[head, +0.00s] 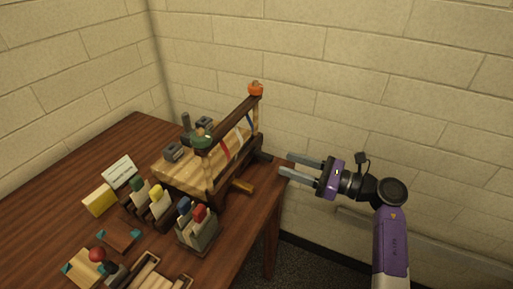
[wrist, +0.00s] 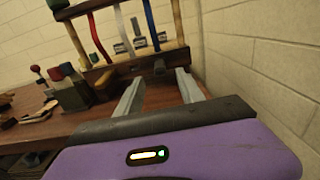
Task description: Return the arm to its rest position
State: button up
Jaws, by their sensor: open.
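My gripper (head: 301,167) is open and empty. In the head view it is off the right edge of the table, with its fingers pointing left toward the wooden rack (head: 209,180). In the wrist view the two grey fingers of my gripper (wrist: 160,92) stand apart, with bare table between them. The rack (wrist: 180,27) is beyond the fingertips there, and its red, white and blue strips hang from the top bar. My purple and white arm reaches up from the lower right in the head view.
The brown table (head: 130,135) holds a yellow block (head: 99,200), a white card (head: 119,171), holders with coloured pieces (head: 198,236) and a red-knobbed item (head: 97,254). Brick walls (head: 400,90) close off the back and left. Open floor lies right of the table.

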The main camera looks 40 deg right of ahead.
jog(key=s+r+m+t+h, duration=0.4)
jog(key=r+m+t+h, duration=0.25)
jog(key=r+m, duration=0.75)
jog(key=s+a+f+m+g, duration=0.4)
jog(key=s+a+f+m, duration=0.4)
jog(key=s+a+m, duration=0.3)
jog(key=s+a+f+m+g, duration=0.4)
jog(key=s+a+f+m, duration=0.5)
jog(key=s+a+m, duration=0.3)
jog(key=a+m, duration=0.1)
jog(key=m, duration=0.2)
jog(key=shift+s+g, duration=0.3)
jog(key=shift+g, duration=0.05)
